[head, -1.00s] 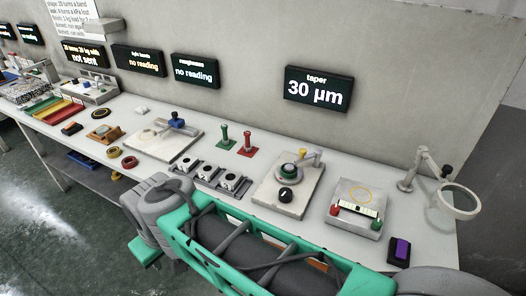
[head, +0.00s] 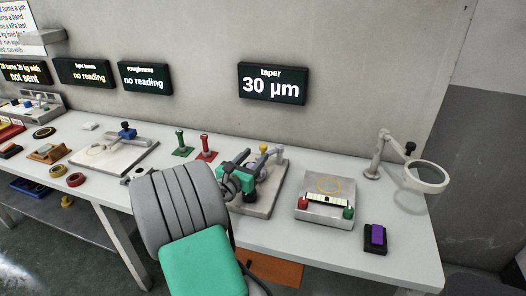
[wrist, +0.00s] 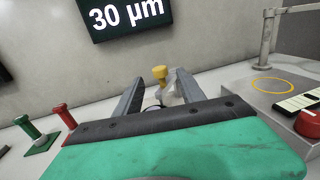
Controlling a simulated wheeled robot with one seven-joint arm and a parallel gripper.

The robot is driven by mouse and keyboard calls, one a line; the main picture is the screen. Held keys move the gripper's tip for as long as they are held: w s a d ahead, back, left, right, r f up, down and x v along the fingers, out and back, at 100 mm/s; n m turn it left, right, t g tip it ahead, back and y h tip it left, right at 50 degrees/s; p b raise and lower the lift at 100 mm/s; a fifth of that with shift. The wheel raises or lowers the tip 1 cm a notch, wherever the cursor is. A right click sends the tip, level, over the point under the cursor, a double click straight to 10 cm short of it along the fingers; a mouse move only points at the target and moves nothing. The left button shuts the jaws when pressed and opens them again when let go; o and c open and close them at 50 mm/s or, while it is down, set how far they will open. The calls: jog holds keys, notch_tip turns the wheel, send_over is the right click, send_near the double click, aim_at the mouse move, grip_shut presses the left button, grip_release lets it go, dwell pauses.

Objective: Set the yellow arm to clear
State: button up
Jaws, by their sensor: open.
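The yellow arm shows as a yellow knob (head: 264,149) on a pale grey lever at the back of a square plate device (head: 262,207) on the bench. In the wrist view the yellow knob (wrist: 160,72) stands upright between and beyond my fingertips. My gripper (head: 246,174) is over the plate device, left of and nearer than the knob. In the wrist view my gripper (wrist: 160,90) is open, with a finger on each side and nothing held. My gripper and arm hide much of the device, including its dial.
A box with red and green knobs (head: 326,214) stands right of the device, with a magnifier (head: 426,177) and purple switch (head: 376,236) beyond. Green (head: 181,144) and red (head: 206,148) upright levers stand left. The taper display (head: 271,84) reads 30 µm.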

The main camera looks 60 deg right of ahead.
aim_at(261, 149)
jog(key=d, duration=0.6)
jog(key=shift+d, duration=0.3)
jog(key=shift+c, duration=0.2)
grip_shut()
dwell(0.8)
